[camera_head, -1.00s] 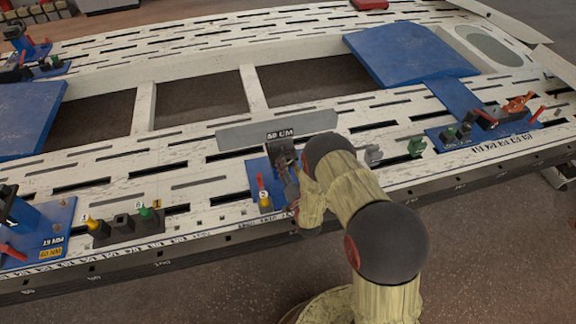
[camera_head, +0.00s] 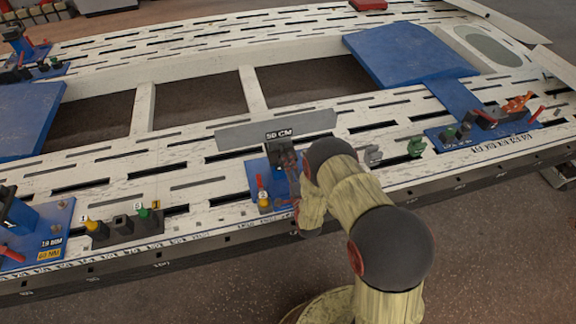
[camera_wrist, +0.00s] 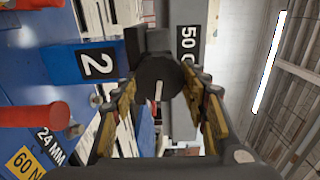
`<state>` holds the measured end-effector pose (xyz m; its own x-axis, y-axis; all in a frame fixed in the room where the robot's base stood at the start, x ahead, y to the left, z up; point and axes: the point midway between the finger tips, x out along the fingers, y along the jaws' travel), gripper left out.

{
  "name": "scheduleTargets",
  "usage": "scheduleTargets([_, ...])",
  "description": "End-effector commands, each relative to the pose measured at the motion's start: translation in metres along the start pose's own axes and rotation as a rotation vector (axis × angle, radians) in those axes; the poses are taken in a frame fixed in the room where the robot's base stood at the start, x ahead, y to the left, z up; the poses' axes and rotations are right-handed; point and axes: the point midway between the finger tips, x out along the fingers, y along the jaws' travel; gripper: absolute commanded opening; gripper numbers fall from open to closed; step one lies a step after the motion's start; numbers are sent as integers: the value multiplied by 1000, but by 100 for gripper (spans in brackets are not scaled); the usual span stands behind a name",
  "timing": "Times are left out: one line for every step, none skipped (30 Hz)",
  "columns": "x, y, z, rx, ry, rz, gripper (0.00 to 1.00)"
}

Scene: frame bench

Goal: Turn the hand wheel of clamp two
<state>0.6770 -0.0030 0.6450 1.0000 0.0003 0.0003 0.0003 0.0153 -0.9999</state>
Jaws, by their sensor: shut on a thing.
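Clamp two, with its blue block marked "2" (camera_wrist: 93,65), stands on a blue plate (camera_head: 257,177) at the front edge of the bench. Its dark round hand wheel (camera_wrist: 159,79), with a pale line on its face, is in the middle of the wrist view. My gripper (camera_wrist: 160,95) is shut on the hand wheel, one finger on each side of it. In the head view the wheel and fingertips are mostly hidden by my arm. A red-handled part (camera_wrist: 35,115) of the clamp shows at left in the wrist view.
A grey upright plate (camera_head: 240,132) with a "50 CM" label stands behind the clamp. A row of small knobs (camera_head: 122,226) lies to the left, and green and grey small parts (camera_head: 415,147) to the right. Another blue clamp (camera_head: 25,220) stands at far left. Open floor lies before the bench.

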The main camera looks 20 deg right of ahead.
Motion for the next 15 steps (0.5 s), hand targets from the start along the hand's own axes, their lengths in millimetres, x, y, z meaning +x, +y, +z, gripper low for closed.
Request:
scheduleTargets([0, 1, -1, 44, 2, 1, 19])
scheduleTargets([0, 1, -1, 73, 2, 1, 19])
scheduleTargets([0, 1, -1, 110, 2, 1, 19])
scheduleTargets([0, 1, -1, 139, 2, 1, 19])
scheduleTargets([0, 1, -1, 168, 2, 1, 19])
scheduleTargets([0, 1, -1, 205, 2, 1, 19])
scheduleTargets([0, 2, -1, 234, 2, 1, 19])
scheduleTargets([0, 2, -1, 263, 2, 1, 19])
scheduleTargets([0, 2, -1, 300, 2, 1, 19])
scheduleTargets([0, 2, -1, 329, 2, 1, 19])
scheduleTargets([0, 2, 0, 358, 2, 1, 19])
scheduleTargets([0, 2, 0, 395, 2, 1, 19])
scheduleTargets([0, 2, 0, 424, 2, 1, 19])
scheduleTargets([0, 2, 0, 452, 2, 1, 19])
scheduleTargets([0, 3, 0, 490, 2, 1, 19])
